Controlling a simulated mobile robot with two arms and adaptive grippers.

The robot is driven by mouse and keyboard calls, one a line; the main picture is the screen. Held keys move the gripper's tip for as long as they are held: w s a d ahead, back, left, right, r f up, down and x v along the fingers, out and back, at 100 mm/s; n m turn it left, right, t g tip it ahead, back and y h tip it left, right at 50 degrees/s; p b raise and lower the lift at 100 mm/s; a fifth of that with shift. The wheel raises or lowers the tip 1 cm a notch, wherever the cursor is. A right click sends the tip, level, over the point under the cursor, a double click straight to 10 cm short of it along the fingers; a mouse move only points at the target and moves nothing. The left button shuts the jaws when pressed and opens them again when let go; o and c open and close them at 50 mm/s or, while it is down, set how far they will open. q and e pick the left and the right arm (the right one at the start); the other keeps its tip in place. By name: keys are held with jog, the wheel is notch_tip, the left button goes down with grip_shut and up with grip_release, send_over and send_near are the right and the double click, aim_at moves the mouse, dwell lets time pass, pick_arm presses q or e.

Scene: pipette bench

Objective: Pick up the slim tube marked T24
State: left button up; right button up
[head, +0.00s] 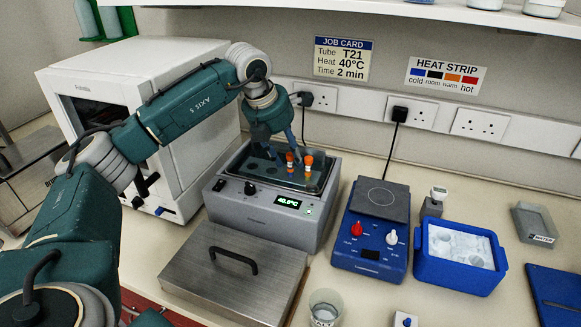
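Two slim tubes with orange tops stand in the open water bath (268,222): a left tube (290,158) and a right tube (308,162). No marking can be read on either, so I cannot tell which is T24. My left gripper (287,155) reaches down over the bath from the back left. Its fingers look spread, with the tips close around the left tube. I see no clear contact. The lower parts of the tubes are hidden in the bath. My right gripper is not in view.
The bath display reads 40.0°C. A metal lid (225,275) lies in front of the bath. A blue hotplate (372,230) and a blue ice box (460,257) stand to the right. A white machine (170,90) is behind my arm. The wall job card (342,60) says T21.

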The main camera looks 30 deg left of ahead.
pick_arm(q)
jog(key=c, duration=0.9)
jog(key=shift+r, duration=0.15)
